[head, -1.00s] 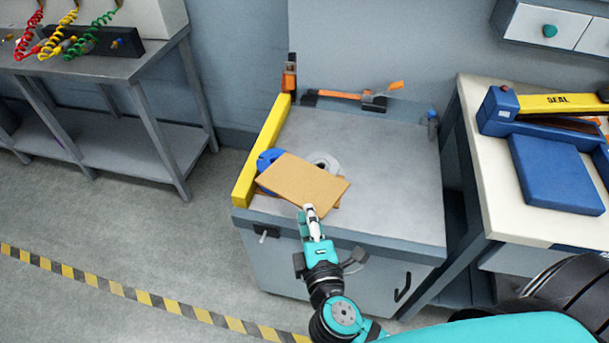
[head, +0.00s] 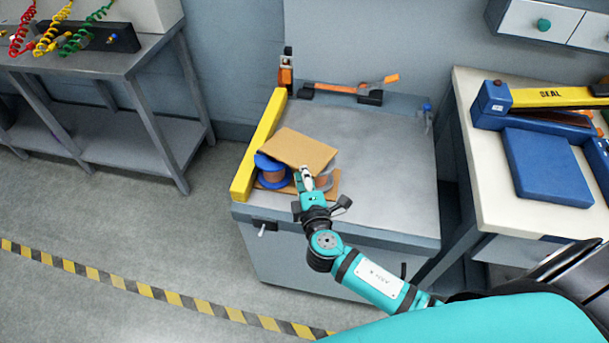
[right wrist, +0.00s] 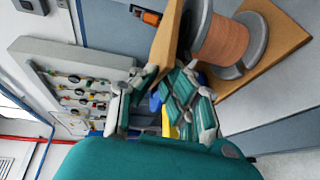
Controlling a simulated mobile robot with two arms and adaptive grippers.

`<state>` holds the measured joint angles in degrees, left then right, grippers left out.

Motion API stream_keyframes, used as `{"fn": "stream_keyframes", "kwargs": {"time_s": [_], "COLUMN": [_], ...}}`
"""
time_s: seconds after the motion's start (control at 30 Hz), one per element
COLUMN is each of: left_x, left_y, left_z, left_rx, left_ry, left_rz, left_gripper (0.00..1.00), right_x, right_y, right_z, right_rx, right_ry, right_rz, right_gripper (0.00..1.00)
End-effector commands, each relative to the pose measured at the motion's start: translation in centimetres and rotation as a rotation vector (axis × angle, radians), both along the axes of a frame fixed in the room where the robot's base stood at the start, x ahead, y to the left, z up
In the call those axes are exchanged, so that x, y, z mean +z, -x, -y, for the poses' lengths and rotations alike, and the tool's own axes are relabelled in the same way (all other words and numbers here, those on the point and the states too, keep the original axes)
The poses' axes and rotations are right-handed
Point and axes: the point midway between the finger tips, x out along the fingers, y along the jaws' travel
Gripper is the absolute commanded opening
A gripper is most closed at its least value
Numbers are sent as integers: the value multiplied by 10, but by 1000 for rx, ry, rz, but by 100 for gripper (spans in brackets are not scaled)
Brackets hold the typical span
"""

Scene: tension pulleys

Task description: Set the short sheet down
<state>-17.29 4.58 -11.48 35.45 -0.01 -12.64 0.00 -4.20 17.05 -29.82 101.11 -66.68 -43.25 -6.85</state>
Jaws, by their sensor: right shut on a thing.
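My right gripper (head: 306,176) is shut on the near edge of a brown sheet (head: 300,147), which I take to be the short sheet. In the right wrist view the sheet (right wrist: 166,42) shows nearly edge-on between the fingers (right wrist: 165,88). The sheet is over the left part of the grey bench top and partly covers what is below. A blue-rimmed spool (head: 266,163) stands beside and partly under it. Another brown sheet (head: 328,193) lies flat on the bench, partly hidden by my gripper. My left gripper is not in view.
A yellow bar (head: 258,146) runs along the bench's left edge. An orange-handled tool (head: 345,89) lies at the back. The right half of the bench top (head: 390,155) is clear. A table with a blue sealer (head: 545,165) stands at right.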

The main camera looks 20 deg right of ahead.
Motion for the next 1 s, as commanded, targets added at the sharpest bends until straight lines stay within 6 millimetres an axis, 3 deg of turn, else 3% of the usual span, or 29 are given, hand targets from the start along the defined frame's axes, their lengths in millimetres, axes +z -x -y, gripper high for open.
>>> {"fn": "stream_keyframes", "kwargs": {"time_s": [0.47, 0.5, 0.67, 1.0], "left_x": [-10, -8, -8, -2], "left_y": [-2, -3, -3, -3], "left_z": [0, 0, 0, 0], "left_rx": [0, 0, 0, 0], "left_ry": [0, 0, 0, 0], "left_rz": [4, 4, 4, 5], "left_gripper": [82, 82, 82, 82], "right_x": [-9, -7, -7, -1], "right_y": [0, 0, 0, 0], "right_z": [0, 0, 0, 0], "right_rx": [0, 0, 0, 0], "right_ry": [0, 0, 0, 0], "right_rz": [1, 1, 1, 1], "right_gripper": [0, 11, 31, 31]}}
